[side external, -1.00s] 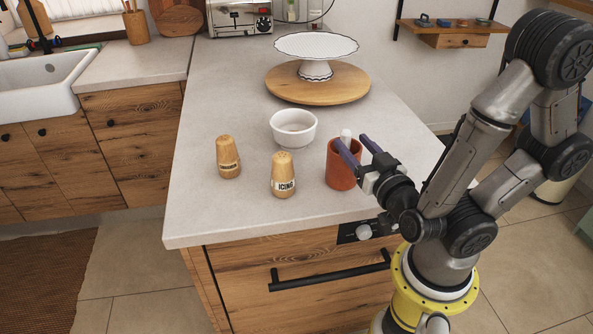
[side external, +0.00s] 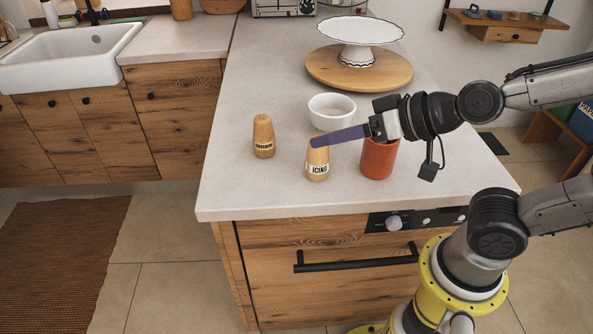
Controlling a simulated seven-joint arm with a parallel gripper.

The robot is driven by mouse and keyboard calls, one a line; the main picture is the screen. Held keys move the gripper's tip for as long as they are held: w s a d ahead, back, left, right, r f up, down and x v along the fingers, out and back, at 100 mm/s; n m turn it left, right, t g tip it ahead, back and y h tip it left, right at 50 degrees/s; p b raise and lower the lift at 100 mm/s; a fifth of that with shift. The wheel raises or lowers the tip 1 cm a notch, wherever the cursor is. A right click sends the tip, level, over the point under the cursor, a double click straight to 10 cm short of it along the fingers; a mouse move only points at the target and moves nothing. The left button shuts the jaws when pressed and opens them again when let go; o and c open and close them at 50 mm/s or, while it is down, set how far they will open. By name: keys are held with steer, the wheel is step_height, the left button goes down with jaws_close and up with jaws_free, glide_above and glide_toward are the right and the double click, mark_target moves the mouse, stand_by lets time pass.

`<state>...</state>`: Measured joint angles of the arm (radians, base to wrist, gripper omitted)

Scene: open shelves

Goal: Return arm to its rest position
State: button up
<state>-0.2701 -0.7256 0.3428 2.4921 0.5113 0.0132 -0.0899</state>
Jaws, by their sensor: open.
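My gripper (side external: 316,141) points left across the picture, above the counter. Its fingers overlap one another in this side-on view, and they are open with nothing seen between them. They pass in front of the upper part of the wooden shaker marked ICING (side external: 317,170); I cannot tell whether they touch it. The gripper body is above the red-brown cup (side external: 378,160) and hides its rim and whatever may be inside. My arm stretches from the gripper to the right edge of the picture.
A second wooden shaker (side external: 263,137) stands to the left, and a white bowl (side external: 332,110) is behind. A cake stand (side external: 360,32) sits on a round wooden board (side external: 330,70). The counter (side external: 250,190) is clear at front left. A wall shelf (side external: 500,22) hangs at upper right.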

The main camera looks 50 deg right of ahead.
steer(key=s+d+n+g+h, duration=0.1)
steer(key=s+d+g+h, duration=0.2)
steer(key=s+d+g, duration=0.2)
steer(key=s+d+f, duration=0.1)
steer(key=s+d, duration=0.2)
steer(key=s, duration=0.3)
steer(key=shift+s+n+g, duration=0.15)
steer(key=shift+n+g, duration=0.15)
